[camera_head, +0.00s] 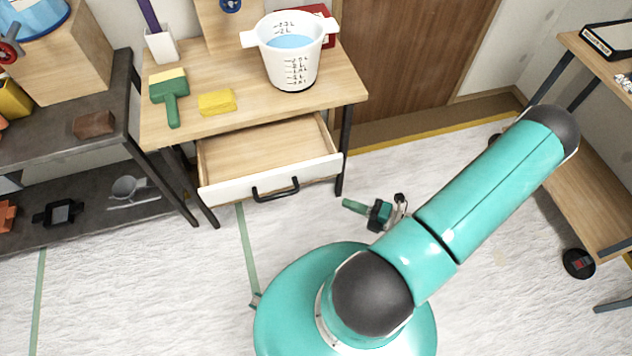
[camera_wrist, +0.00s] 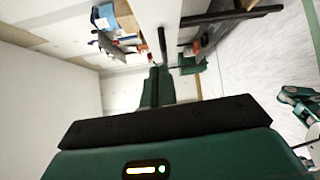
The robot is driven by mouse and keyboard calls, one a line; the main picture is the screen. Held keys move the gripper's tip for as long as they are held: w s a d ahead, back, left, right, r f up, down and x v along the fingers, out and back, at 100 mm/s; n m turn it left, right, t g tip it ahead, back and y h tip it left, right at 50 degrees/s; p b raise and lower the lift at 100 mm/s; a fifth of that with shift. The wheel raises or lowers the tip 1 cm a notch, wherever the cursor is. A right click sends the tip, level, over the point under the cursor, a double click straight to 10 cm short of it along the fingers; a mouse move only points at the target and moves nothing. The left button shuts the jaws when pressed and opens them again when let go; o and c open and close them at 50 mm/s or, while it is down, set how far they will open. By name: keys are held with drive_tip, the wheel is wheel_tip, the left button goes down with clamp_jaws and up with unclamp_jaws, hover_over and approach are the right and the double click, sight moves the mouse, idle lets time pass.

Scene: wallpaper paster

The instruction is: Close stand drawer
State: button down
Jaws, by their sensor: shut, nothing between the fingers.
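The stand (camera_head: 222,125) is a light wood table with dark legs, at the upper left of the head view. Its drawer (camera_head: 262,150) is pulled out below the top. The drawer has a white front, a black bar handle (camera_head: 275,189) and an empty wooden floor. My gripper (camera_wrist: 156,74) shows in the wrist view with its green fingers shut and nothing held. In the head view my arm reaches to the upper right, away from the drawer, and I cannot make out the fingers there. I cannot make out the drawer in the wrist view.
A measuring bucket (camera_head: 292,68), a yellow sponge (camera_head: 217,102) and a green-handled brush (camera_head: 170,93) stand on the top. A dark shelf (camera_head: 60,135) is at the left, a wooden desk (camera_head: 575,170) at the right.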

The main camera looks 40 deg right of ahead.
sight(299, 136)
drive_tip(key=shift+m+t+h, duration=0.4)
drive_tip(key=shift+m+h, duration=0.1)
drive_tip(key=shift+m, duration=0.3)
drive_tip(key=x, duration=0.4)
drive_tip(key=d+x, duration=0.1)
drive_tip(key=x, duration=0.3)
drive_tip(key=w+d+f+x, duration=0.1)
drive_tip(key=x, duration=0.3)
drive_tip(key=shift+w+d, duration=0.15)
drive_tip(key=shift+w, duration=0.2)
drive_tip(key=w+d, duration=0.2)
drive_tip(key=w, duration=0.4)
drive_tip(key=w+d, duration=0.2)
drive_tip(key=w, duration=0.4)
drive_tip(key=w+d, duration=0.2)
drive_tip(key=w, duration=0.4)
drive_tip(key=shift+w, duration=0.1)
drive_tip(key=shift+w+d+r, duration=0.1)
drive_tip(key=shift+w+r, duration=0.05)
drive_tip(key=shift+w, duration=0.15)
drive_tip(key=shift+w, duration=0.15)
